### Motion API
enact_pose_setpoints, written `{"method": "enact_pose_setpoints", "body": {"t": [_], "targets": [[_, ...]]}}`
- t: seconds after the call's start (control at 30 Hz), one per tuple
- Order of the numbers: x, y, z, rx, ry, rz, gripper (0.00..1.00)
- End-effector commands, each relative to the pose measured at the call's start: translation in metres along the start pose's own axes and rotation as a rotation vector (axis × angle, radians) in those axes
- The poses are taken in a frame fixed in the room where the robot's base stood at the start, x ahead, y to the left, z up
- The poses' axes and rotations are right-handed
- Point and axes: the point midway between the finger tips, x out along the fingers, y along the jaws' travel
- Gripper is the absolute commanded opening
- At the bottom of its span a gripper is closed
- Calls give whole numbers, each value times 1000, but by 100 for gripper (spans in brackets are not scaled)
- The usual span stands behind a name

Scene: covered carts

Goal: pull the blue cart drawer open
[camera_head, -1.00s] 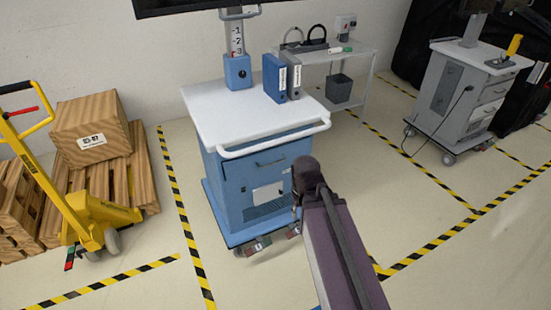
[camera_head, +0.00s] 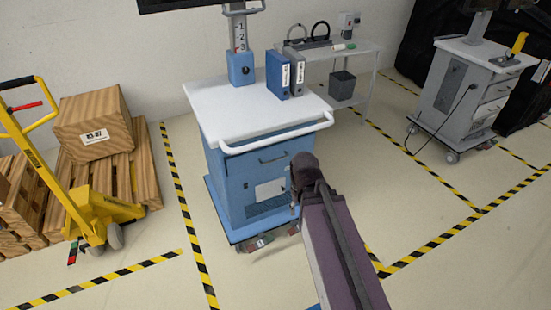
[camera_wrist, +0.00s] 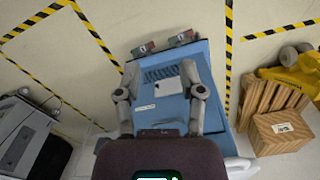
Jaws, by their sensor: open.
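The blue cart (camera_head: 235,190) stands left of my arm in the head view, with a white top (camera_head: 235,110) and a white push bar (camera_head: 275,137). Its drawer front (camera_head: 250,167) is under the bar, with a dark handle (camera_head: 272,160); it looks shut, flush with the cart. In the wrist view the cart's blue front (camera_wrist: 172,65) shows upside down. My gripper (camera_wrist: 160,68) has its two fingers apart and empty, in front of that front. Whether they touch it I cannot tell. In the head view my wrist hides the gripper and the cart's right edge.
Blue and grey binders (camera_head: 285,75) stand on the cart top. A yellow pallet jack (camera_head: 85,200) and wooden crates (camera_head: 92,120) are at left. A grey cart (camera_head: 465,95) and a small shelf table (camera_head: 340,60) stand behind. Striped floor lines border open floor.

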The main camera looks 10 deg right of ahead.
Motion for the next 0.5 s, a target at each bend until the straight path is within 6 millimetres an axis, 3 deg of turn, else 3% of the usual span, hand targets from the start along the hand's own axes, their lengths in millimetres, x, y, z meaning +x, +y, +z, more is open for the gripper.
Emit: {"method": "enact_pose_setpoints", "body": {"t": [0.27, 0.5], "targets": [[33, 9, -29, -41, 59, 98, 51], [70, 22, -72, -118, 152, 255, 51]]}}
